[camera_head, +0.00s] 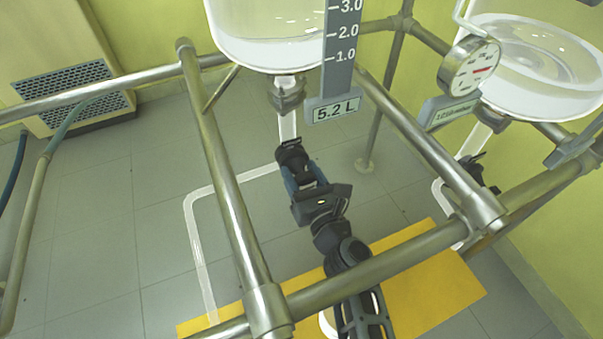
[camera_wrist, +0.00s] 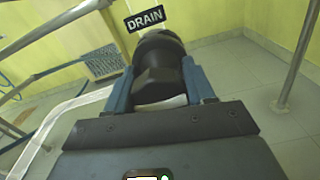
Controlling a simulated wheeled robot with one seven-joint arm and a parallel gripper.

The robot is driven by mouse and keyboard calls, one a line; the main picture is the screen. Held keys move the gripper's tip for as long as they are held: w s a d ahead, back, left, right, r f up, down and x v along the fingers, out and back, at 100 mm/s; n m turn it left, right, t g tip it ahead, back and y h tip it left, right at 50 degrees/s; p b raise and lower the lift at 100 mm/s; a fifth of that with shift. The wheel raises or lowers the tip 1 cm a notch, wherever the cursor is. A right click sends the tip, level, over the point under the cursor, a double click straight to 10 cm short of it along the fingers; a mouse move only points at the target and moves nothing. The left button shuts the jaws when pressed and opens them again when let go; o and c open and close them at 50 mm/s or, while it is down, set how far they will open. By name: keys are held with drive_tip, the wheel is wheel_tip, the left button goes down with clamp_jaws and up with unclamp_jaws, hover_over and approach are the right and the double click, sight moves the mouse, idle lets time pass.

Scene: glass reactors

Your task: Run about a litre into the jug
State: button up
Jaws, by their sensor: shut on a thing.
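The left glass vessel (camera_head: 268,50) hangs in the metal frame, with a scale and a display (camera_head: 337,109) reading 5.2 L. Below its outlet is a dark drain valve (camera_head: 291,151), which fills the middle of the wrist view (camera_wrist: 160,70) under a DRAIN label (camera_wrist: 145,18). My gripper (camera_head: 299,172) is shut on this valve, with a blue finger on each side of it. A pale drain tube (camera_head: 199,240) runs left from the valve and bends down. A white rounded edge (camera_head: 327,323), possibly the jug, is mostly hidden behind my arm. I cannot see any liquid flowing.
A yellow mat (camera_head: 425,275) lies on the floor under the frame. Metal rails (camera_head: 225,190) surround my arm closely. A second vessel (camera_head: 535,75) with a round gauge (camera_head: 469,68) and its own dark valve (camera_head: 480,172) stands right. Tiled floor is clear left.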

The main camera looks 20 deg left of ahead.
drive_tip(key=n+b, duration=0.3)
drive_tip(key=n, duration=0.1)
drive_tip(key=shift+f+n, duration=0.15)
drive_tip(key=shift+n, duration=0.15)
drive_tip(key=n+b, duration=0.3)
drive_tip(key=n, duration=0.3)
drive_tip(key=n+b, duration=0.3)
drive_tip(key=n, duration=0.3)
drive_tip(key=shift+s+n, duration=0.1)
drive_tip(key=shift+n, duration=0.3)
drive_tip(key=n+b, duration=0.3)
drive_tip(key=n, duration=0.2)
drive_tip(key=shift+a, duration=0.1)
drive_tip(key=o, duration=1)
